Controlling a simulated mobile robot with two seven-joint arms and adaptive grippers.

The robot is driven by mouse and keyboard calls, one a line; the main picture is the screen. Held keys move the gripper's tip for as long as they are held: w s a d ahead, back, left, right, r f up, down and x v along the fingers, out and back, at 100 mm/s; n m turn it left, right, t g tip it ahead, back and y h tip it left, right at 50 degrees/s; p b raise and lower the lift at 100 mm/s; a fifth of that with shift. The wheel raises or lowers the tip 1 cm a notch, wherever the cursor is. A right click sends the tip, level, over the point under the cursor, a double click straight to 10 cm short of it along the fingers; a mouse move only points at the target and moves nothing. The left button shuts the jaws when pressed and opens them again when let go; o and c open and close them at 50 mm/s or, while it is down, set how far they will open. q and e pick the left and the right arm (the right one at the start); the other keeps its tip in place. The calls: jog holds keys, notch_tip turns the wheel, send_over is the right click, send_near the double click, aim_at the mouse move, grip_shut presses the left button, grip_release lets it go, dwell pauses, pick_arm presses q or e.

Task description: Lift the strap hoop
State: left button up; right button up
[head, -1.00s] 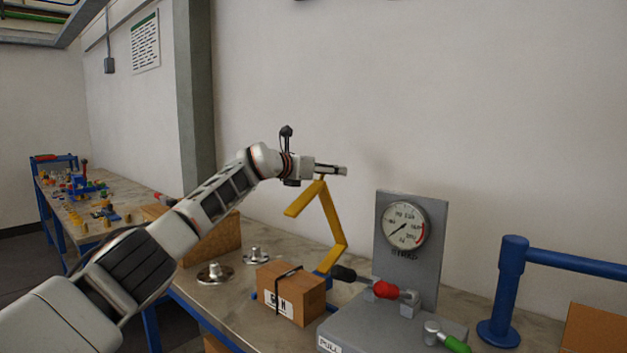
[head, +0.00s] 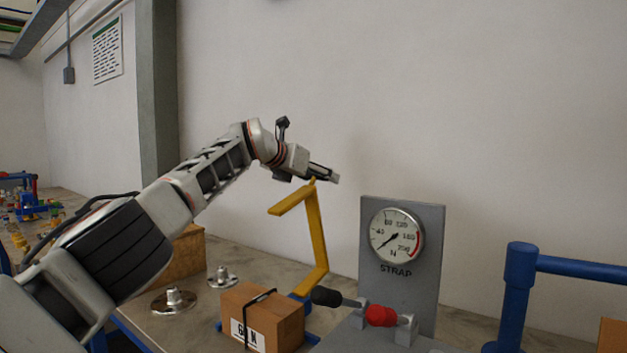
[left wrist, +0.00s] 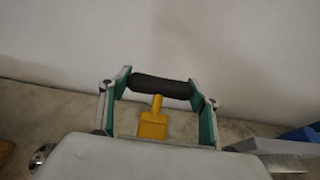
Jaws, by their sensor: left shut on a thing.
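The strap hoop (head: 316,236) looks to be the yellow bent frame standing behind the strapped carton in the head view. Its top arm points left and its foot reaches down behind the carton. My left gripper (head: 323,175) is at its upper corner. In the left wrist view, my left gripper (left wrist: 160,88) is shut on a dark crossbar (left wrist: 160,87), with a yellow part (left wrist: 153,122) of the hoop below its middle. The carton (head: 262,318) has a black strap around it and sits on the bench. My right gripper is not in view.
A grey panel with a round gauge (head: 396,235), marked STRAP, stands right of the hoop. Black (head: 325,297) and red (head: 380,316) grips lie in front. Metal flanges (head: 173,300) are left of the carton. A blue rail (head: 580,266) is at right.

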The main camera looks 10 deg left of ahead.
pick_arm(q)
jog(key=shift+r, duration=0.75)
jog(key=o, duration=1.6)
jog(key=shift+s, duration=0.15)
jog(key=shift+f, duration=0.4)
jog(key=shift+s+a+r, duration=0.2)
jog(key=shift+a+r, duration=0.15)
jog(key=shift+r, duration=0.15)
jog(key=shift+s+a+f, duration=0.1)
jog(key=shift+s+a, duration=0.05)
jog(key=shift+s, duration=0.7)
jog(key=v, duration=0.9)
jog(key=shift+r, duration=0.3)
jog(key=shift+s, duration=0.2)
